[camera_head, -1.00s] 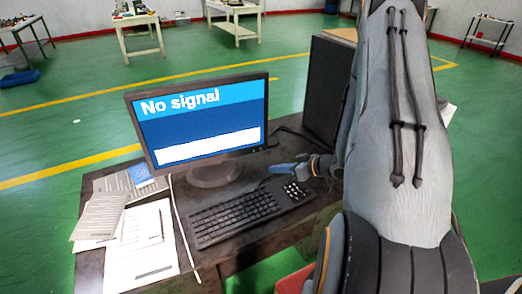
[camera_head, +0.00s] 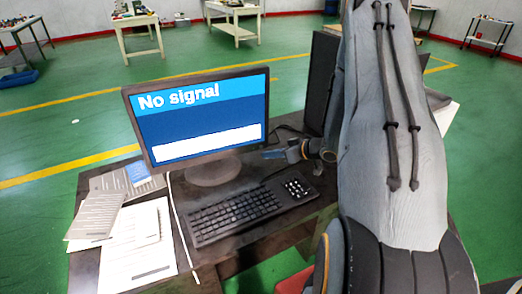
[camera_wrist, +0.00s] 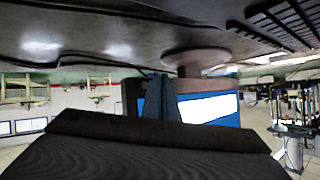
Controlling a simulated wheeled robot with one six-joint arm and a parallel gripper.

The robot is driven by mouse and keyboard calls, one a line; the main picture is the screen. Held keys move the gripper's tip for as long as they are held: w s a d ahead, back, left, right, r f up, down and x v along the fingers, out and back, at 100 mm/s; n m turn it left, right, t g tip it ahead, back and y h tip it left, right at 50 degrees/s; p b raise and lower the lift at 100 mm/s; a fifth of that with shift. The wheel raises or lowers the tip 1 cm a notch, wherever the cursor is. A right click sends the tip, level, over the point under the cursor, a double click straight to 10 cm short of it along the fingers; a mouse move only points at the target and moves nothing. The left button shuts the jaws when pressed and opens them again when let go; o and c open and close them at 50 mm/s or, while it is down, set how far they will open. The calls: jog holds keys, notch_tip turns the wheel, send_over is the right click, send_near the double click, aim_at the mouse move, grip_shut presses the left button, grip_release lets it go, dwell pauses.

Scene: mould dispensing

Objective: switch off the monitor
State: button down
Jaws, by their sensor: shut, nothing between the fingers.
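The monitor (camera_head: 200,118) stands on the dark desk in the head view. Its screen is lit blue with the words "No signal" and a white bar. It shows upside down in the wrist view (camera_wrist: 215,108), partly hidden behind my gripper. My gripper (camera_head: 274,154) is shut and empty, low over the desk to the right of the monitor's base and behind the keyboard. In the wrist view its shut fingers (camera_wrist: 160,100) point towards the monitor. I cannot make out a power button on the monitor.
The keyboard (camera_head: 235,212) lies in front of the monitor. Papers (camera_head: 138,245) lie at the left of the desk (camera_head: 85,268). A dark computer case (camera_head: 320,82) stands at the right, partly hidden by my arm. A white cable (camera_head: 180,220) runs beside the keyboard.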

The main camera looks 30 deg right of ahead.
jog(key=shift+w, duration=0.75)
jog(key=shift+w, duration=0.1)
dwell(1.5)
jog(key=shift+w, duration=0.35)
jog(key=shift+w, duration=0.35)
dwell(0.7)
jog(key=shift+s+d, duration=0.1)
jog(key=shift+s+p, duration=0.45)
jog(key=shift+s, duration=0.25)
jog(key=shift+s, duration=0.1)
jog(key=shift+s+a+p, duration=0.15)
jog(key=shift+s+p, duration=0.4)
jog(key=shift+s, duration=0.65)
jog(key=shift+s+a+p, duration=0.1)
jog(key=shift+s+p, duration=0.45)
jog(key=shift+s, duration=0.65)
